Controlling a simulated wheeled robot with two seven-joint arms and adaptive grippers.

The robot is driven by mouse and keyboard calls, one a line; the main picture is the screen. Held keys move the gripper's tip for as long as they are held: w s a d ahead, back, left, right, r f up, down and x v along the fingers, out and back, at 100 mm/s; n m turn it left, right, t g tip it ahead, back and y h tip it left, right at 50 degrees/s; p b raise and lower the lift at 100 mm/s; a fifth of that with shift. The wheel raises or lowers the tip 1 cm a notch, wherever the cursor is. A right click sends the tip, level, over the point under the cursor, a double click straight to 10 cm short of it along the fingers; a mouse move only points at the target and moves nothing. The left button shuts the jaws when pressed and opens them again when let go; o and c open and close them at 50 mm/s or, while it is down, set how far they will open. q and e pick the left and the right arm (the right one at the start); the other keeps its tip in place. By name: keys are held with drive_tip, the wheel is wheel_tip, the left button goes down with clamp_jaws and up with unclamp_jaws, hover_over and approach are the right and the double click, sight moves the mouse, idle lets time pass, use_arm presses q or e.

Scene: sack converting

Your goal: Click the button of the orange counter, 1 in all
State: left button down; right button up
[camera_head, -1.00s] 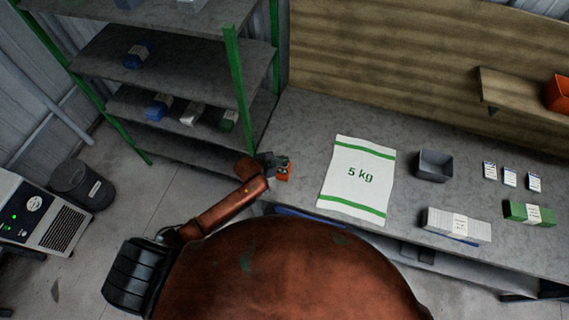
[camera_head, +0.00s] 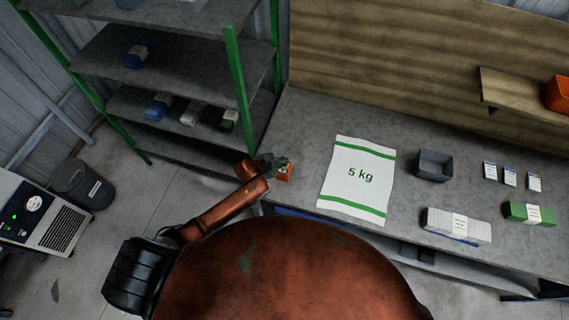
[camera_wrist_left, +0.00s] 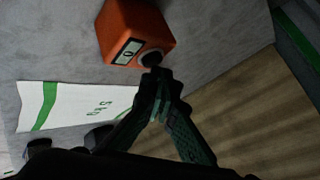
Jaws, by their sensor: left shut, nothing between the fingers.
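The orange counter (camera_head: 284,174) sits on the bench near its left end. In the left wrist view the counter (camera_wrist_left: 136,27) shows a display reading 0 (camera_wrist_left: 127,52) and a dark round button (camera_wrist_left: 152,57). My left gripper (camera_head: 279,162) is shut and empty, with its fingers over the counter. In the left wrist view the fingertips (camera_wrist_left: 158,76) are right by the button; I cannot tell whether they touch it. My right gripper is not in view.
A white 5 kg sack (camera_head: 358,178) lies flat to the right of the counter. A grey bin (camera_head: 435,165), bundled stacks and small cards lie farther right. A green-posted shelf rack (camera_head: 238,90) stands close on the left.

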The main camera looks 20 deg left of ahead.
use_arm(q)
drive_tip(key=shift+f, duration=0.6)
idle(0.8)
drive_tip(key=shift+r+p, duration=0.85)
drive_tip(key=shift+r, duration=0.15)
drive_tip(key=shift+r, duration=0.1)
wheel_tip(320, 180, up, 5)
drive_tip(key=p, duration=0.5)
idle(0.5)
